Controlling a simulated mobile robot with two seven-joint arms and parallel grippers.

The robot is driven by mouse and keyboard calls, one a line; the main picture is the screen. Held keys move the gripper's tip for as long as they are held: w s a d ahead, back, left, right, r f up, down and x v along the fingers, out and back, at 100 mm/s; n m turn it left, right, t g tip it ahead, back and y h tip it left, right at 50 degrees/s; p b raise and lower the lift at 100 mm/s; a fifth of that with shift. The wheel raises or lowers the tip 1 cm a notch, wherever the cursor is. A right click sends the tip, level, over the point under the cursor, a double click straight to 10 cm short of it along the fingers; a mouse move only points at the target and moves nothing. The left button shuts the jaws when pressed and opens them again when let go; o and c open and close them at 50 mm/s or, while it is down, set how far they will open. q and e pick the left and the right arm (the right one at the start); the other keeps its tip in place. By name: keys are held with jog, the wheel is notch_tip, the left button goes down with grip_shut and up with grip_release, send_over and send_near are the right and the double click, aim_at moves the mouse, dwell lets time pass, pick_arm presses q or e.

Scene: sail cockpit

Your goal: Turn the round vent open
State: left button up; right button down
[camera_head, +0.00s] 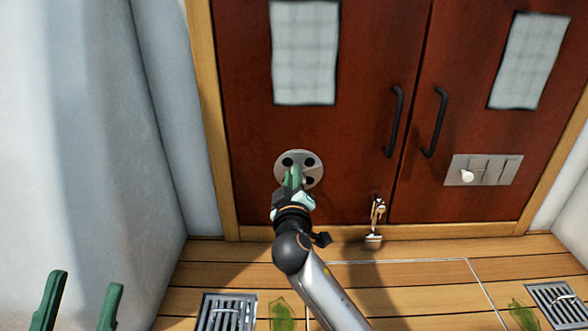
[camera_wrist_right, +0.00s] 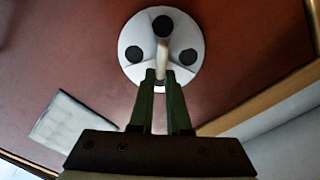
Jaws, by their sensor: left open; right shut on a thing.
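The round vent (camera_head: 314,160) is a pale metal disc with dark round holes, set low on the left red-brown door. In the right wrist view the vent (camera_wrist_right: 191,65) shows dark holes and a pale knob (camera_wrist_right: 180,59) at its middle. My right gripper (camera_head: 293,178) is at the vent's face, its green fingers shut on the knob; it also shows in the right wrist view (camera_wrist_right: 168,85). The fingertips hide part of the vent. My left gripper (camera_head: 82,297) is open and empty at the lower left, away from the doors.
Two black handles (camera_head: 394,121) (camera_head: 434,122) and a latch with a padlock (camera_head: 376,222) are to the right. A switch plate (camera_head: 488,169) is on the right door. Floor grates (camera_head: 227,312) (camera_head: 557,304) lie in the wooden floor (camera_head: 420,276). A pale wall (camera_head: 90,130) stands at left.

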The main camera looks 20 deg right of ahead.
jog(key=shift+n, duration=0.4)
jog(key=c, duration=0.9)
grip_release()
